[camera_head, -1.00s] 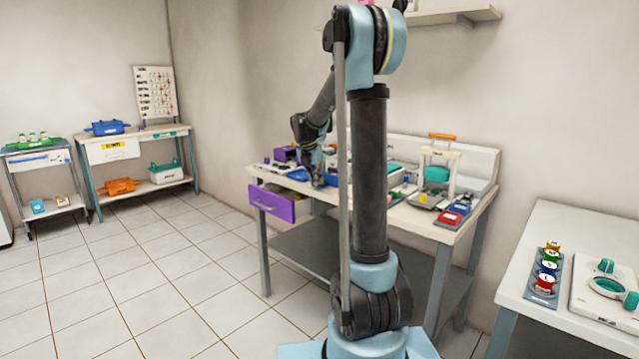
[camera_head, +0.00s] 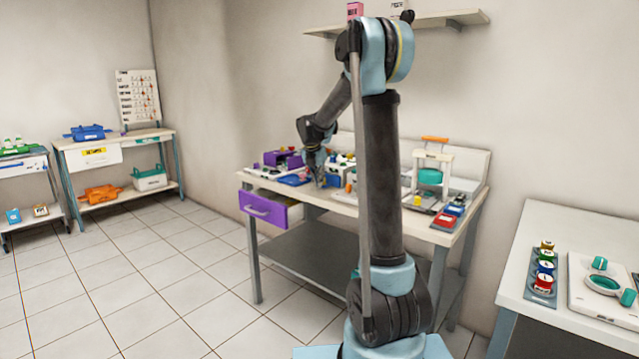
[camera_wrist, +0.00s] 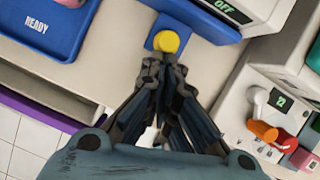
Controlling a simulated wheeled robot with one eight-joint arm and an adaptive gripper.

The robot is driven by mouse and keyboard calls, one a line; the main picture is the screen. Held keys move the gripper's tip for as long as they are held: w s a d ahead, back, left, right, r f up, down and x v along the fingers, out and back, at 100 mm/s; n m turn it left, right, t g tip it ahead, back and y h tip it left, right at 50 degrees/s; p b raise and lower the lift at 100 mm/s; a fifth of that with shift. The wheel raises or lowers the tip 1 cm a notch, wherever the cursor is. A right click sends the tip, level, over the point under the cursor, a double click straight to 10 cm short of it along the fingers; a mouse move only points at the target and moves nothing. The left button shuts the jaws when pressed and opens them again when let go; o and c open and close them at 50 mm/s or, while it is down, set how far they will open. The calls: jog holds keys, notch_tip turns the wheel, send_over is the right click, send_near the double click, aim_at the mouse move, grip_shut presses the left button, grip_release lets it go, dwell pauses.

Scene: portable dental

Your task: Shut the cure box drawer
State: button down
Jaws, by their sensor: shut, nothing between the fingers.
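The purple drawer (camera_head: 262,209) juts out from the front of the work table, at its left end. It is open, with a handle on its front. A purple edge, seemingly the drawer front (camera_wrist: 40,110), shows at the lower left of the wrist view. My gripper (camera_wrist: 163,64) is shut and empty above the table top. Its fingertips point at a yellow round knob (camera_wrist: 166,41) on a blue base, beside a box with an "OFF" display (camera_wrist: 229,10). I cannot tell whether they touch the knob. In the head view my gripper (camera_head: 320,183) is behind the drawer, to its right.
A blue "READY" tray (camera_wrist: 40,28) lies on the table left of the gripper. A grey device with a small display and an orange part (camera_wrist: 262,130) stands to the right. A purple box (camera_head: 283,160) stands at the back left. The floor before the drawer is clear.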

jog(key=s, duration=0.1)
jog(key=s+a, duration=0.2)
jog(key=shift+s+r, duration=0.3)
jog(key=shift+s, duration=0.05)
jog(key=v, duration=0.9)
jog(key=s+d+m, duration=0.5)
jog(key=s+m, duration=0.1)
jog(key=s, duration=0.4)
jog(key=s+d+f+m, duration=0.2)
jog(key=s+f+m, duration=0.4)
jog(key=s, duration=0.5)
jog(key=s+d+f+m+g+y, duration=0.1)
jog(key=s+d+f+m, duration=0.1)
jog(key=s+f+m, duration=0.5)
jog(key=s+d+f+m+y, duration=0.1)
jog(key=s+d+f+m, duration=0.1)
jog(key=s+f+m, duration=0.4)
jog(key=s+m, duration=0.4)
jog(key=s, duration=0.6)
jog(key=shift+d+f+m+g, duration=0.2)
jog(key=shift+f+m+g, duration=0.1)
jog(key=shift+f+m, duration=0.1)
